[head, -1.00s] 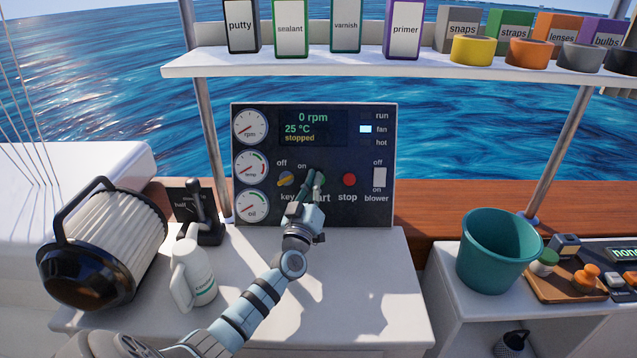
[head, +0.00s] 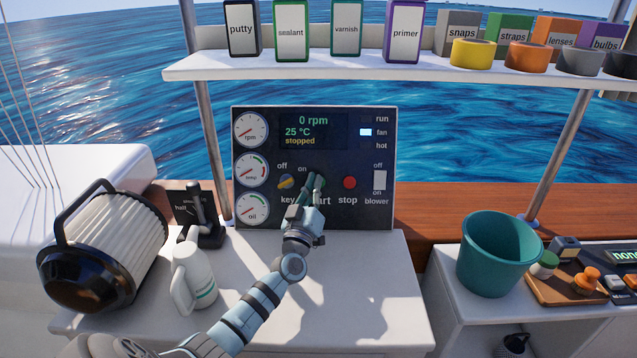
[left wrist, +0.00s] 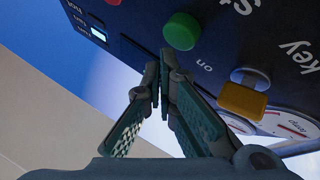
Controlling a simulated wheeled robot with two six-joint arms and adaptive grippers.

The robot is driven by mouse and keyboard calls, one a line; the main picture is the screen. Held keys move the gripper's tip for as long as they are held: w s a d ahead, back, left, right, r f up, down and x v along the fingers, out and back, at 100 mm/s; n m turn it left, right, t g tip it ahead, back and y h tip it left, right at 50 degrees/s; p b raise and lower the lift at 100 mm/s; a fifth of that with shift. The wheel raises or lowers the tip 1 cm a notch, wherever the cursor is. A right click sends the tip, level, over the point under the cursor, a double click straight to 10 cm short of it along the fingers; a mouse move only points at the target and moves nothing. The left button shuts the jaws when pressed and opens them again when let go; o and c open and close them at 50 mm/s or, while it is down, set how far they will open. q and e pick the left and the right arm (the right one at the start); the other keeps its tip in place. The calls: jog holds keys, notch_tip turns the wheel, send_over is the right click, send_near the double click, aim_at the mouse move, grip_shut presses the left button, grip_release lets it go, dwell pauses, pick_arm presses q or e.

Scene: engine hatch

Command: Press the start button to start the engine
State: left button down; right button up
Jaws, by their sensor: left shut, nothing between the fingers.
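The dark engine panel (head: 340,215) stands upright, its screen (head: 314,131) reading 0 rpm, 25 °C, stopped. My left gripper (head: 315,178) is shut and empty in front of the panel, over the start button's place, and hides that button and part of its label in the head view. In the left wrist view the green start button (left wrist: 182,31) lies just beyond my fingertips (left wrist: 164,58); a small gap seems to show, though contact is hard to judge. The yellow key (head: 286,181) is left of the gripper, the red stop button (head: 349,183) right. My right gripper is not in view.
The fan lamp (head: 366,132) is lit. The blower switch (head: 380,181) is at the panel's right. A teal bucket (head: 497,253) is at right; a shelf (head: 400,64) runs above.

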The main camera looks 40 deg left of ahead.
pick_arm(q)
jog(key=shift+w+a+f+b, duration=0.15)
jog(key=shift+w+a+b, duration=0.1)
jog(key=shift+w+b, duration=0.1)
jog(key=shift+w+a+f+b, duration=0.35)
jog(key=shift+w+a+b, duration=0.15)
jog(key=shift+b, duration=0.3)
dwell(1.0)
jog(key=shift+d, duration=0.1)
jog(key=s+p, duration=0.1)
jog(key=d+r+p, duration=0.1)
jog(key=p, duration=0.1)
jog(key=shift+s+d, duration=0.15)
jog(key=shift+s, duration=0.2)
dwell(0.3)
